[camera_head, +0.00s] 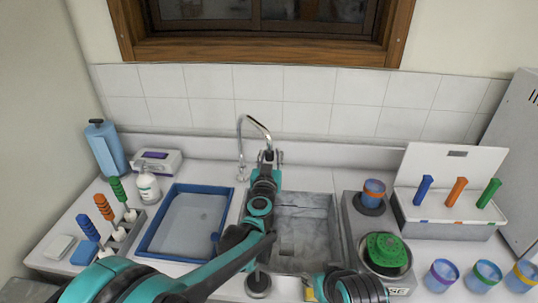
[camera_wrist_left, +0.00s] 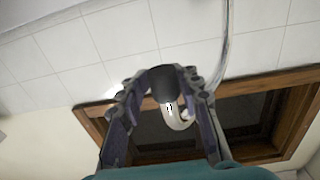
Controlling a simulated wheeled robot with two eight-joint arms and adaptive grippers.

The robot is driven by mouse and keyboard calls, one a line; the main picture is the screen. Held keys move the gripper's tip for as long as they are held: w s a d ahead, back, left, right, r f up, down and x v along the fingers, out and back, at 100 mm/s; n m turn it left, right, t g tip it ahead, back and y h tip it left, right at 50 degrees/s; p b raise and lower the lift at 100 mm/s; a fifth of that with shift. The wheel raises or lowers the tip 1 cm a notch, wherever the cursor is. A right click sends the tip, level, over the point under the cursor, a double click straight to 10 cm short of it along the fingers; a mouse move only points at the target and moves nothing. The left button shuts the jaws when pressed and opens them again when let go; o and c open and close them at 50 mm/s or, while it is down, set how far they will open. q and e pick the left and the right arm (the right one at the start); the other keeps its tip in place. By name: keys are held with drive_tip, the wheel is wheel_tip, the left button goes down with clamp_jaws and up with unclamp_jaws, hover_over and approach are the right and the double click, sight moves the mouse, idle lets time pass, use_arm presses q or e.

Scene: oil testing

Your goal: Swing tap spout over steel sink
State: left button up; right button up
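The chrome tap (camera_head: 241,150) stands behind the sink's back left corner, and its curved spout arches to the right towards my left gripper. The grey steel sink (camera_head: 312,212) lies in front of it, its left part hidden by my left arm. My left gripper (camera_head: 268,157) is raised at the spout's free end. In the left wrist view, the fingers of my left gripper (camera_wrist_left: 166,125) stand apart with a curved pale piece, seemingly the spout (camera_wrist_left: 180,119), between them. I see no clear grip on it. Only links of my right arm show at the bottom; its gripper is not seen.
A blue-rimmed tray (camera_head: 170,189) lies left of the sink, with a white bottle (camera_head: 147,184) beside it. A green-topped vessel (camera_head: 387,250) and a blue-orange cup (camera_head: 374,189) stand to the right. The tiled wall (camera_head: 305,105) is close behind the tap.

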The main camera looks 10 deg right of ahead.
use_arm(q)
drive_tip(key=shift+o, duration=0.3)
drive_tip(key=shift+s+r, duration=0.1)
drive_tip(key=shift+s, duration=0.05)
drive_tip(key=shift+a, duration=0.1)
drive_tip(key=v, duration=1.2)
